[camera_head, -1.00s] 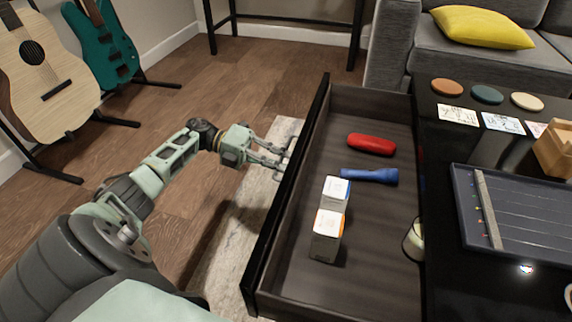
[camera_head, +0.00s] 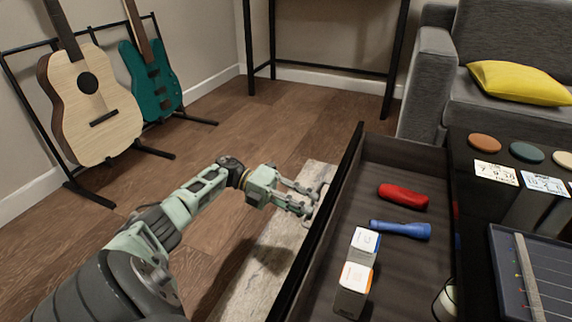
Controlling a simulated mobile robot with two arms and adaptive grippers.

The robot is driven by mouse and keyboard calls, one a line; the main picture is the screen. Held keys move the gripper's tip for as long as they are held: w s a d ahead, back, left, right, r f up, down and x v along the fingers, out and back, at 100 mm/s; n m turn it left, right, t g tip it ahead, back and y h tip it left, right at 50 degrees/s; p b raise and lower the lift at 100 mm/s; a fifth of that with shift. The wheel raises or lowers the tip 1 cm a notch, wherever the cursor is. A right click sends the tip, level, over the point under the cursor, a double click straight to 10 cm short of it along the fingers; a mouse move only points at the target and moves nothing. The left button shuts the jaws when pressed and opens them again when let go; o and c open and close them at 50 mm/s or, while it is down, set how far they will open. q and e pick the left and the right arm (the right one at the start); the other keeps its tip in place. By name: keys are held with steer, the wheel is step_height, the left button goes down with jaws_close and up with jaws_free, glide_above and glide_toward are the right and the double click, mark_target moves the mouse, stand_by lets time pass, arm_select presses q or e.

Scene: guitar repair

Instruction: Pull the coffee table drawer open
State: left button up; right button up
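The coffee table drawer (camera_head: 400,165) is pulled well out from the black coffee table (camera_head: 500,213) at the right. Its dark front panel (camera_head: 322,215) faces left toward my arm. In it lie a red case (camera_head: 403,197), a blue flashlight (camera_head: 400,229) and two small white-topped boxes (camera_head: 364,242), (camera_head: 352,288). My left gripper (camera_head: 312,203) is at the outer side of the drawer front. Its fingers reach to a handle there, and I cannot tell whether they are closed on it. My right gripper is not in view.
A pale rug (camera_head: 262,262) lies under the gripper. A wooden guitar (camera_head: 92,110) and a teal guitar (camera_head: 152,85) stand on racks at the left. A grey sofa (camera_head: 428,85) is behind the table.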

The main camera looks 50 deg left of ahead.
arm_select(q)
steer(key=v, duration=1)
steer(key=shift+a, duration=0.15)
